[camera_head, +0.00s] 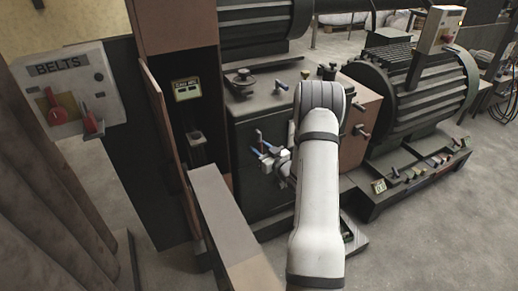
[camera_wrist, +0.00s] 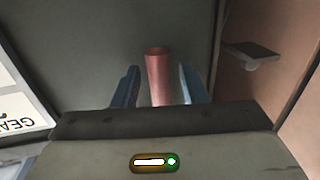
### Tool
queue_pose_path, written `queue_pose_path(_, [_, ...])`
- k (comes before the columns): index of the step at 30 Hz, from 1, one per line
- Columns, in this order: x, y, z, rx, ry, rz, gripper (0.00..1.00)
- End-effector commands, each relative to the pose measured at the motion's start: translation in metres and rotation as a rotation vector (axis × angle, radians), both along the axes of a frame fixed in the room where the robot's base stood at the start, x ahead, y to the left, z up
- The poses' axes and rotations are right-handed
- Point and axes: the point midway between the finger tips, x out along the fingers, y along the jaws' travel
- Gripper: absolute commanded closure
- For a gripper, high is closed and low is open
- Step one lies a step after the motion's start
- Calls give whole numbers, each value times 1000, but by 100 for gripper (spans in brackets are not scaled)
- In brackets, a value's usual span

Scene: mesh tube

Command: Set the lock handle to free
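The lock handle appears to be the reddish round bar (camera_wrist: 158,78) in the middle of the wrist view. It stands out from a dark grey panel. My gripper (camera_wrist: 159,88) has its two blue fingers apart, one on each side of the bar, with a narrow gap showing on both sides. In the head view my gripper (camera_head: 262,151) is at the dark front of the machine cabinet, by a small thin lever. The bar's base and its contact with the panel are partly hidden. No mark for a free position is readable.
A "BELTS" box (camera_head: 72,92) with red levers is at the left. An open brown door (camera_head: 172,140) and a grey beam (camera_head: 222,215) stand left of my arm. A ribbed motor (camera_head: 425,85) is at the right. A white "GEA…" label (camera_wrist: 18,108) and a small ledge (camera_wrist: 250,52) flank my gripper.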

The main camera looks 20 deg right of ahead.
Motion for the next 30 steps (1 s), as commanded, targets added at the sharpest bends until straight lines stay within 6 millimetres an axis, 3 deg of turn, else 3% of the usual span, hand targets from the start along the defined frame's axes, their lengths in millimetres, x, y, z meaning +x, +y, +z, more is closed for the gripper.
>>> queue_pose_path(9, [3, 1, 0, 0, 0, 0, 62])
queue_pose_path(23, [3, 2, 0, 0, 0, 1, 99])
queue_pose_path(30, [4, 2, 0, 0, 0, 2, 100])
